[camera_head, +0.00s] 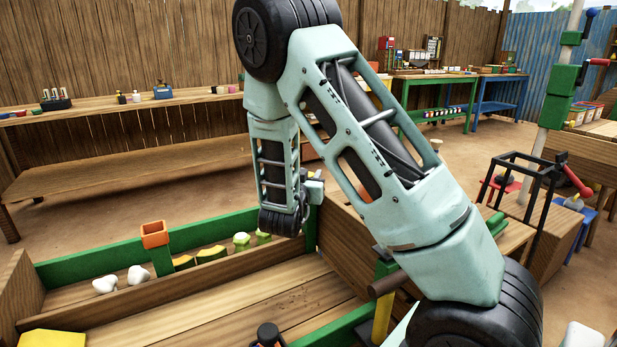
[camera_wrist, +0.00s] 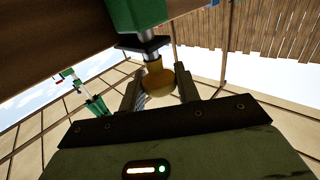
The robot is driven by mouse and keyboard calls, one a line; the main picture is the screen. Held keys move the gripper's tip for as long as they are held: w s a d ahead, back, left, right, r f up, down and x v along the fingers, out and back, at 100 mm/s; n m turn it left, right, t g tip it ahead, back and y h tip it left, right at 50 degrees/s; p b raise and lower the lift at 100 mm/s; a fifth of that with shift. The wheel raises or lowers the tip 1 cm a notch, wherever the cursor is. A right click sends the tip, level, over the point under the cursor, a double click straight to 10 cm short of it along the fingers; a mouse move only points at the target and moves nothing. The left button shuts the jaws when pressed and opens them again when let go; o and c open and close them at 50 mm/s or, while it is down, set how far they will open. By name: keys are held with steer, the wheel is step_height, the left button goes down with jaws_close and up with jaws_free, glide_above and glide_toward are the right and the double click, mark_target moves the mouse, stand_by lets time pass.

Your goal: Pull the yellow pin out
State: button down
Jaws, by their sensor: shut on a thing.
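The yellow pin (camera_wrist: 158,77) shows in the wrist view as a round, dull yellow knob. A metal shaft runs from the knob through a dark plate to a green block (camera_wrist: 138,14) at the top. My gripper (camera_wrist: 159,88) has one finger on each side of the knob and is shut on it. The pin's other end is hidden. In the head view my arm crosses the middle, and I cannot make out the pin or the fingertips there.
In the head view a wooden trough (camera_head: 190,310) with green edges lies at lower left, with white lumps (camera_head: 120,279) and an orange square cup (camera_head: 155,234) along its back. A black frame (camera_head: 520,190) stands at right. A long wooden bench (camera_head: 130,110) lines the fence.

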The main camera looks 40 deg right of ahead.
step_height(320, 180, up, 4)
steer(key=p, duration=0.2)
steer(key=shift+r+p, duration=0.15)
steer(key=shift+p, duration=0.2)
steer(key=c, duration=1.1)
jaws_free()
steer(key=shift+s+a, duration=0.25)
steer(key=shift+a, duration=0.25)
steer(key=v, duration=1.6)
steer(key=shift+s+a+p, duration=0.1)
steer(key=shift+s+p, duration=0.1)
steer(key=shift+p, duration=0.15)
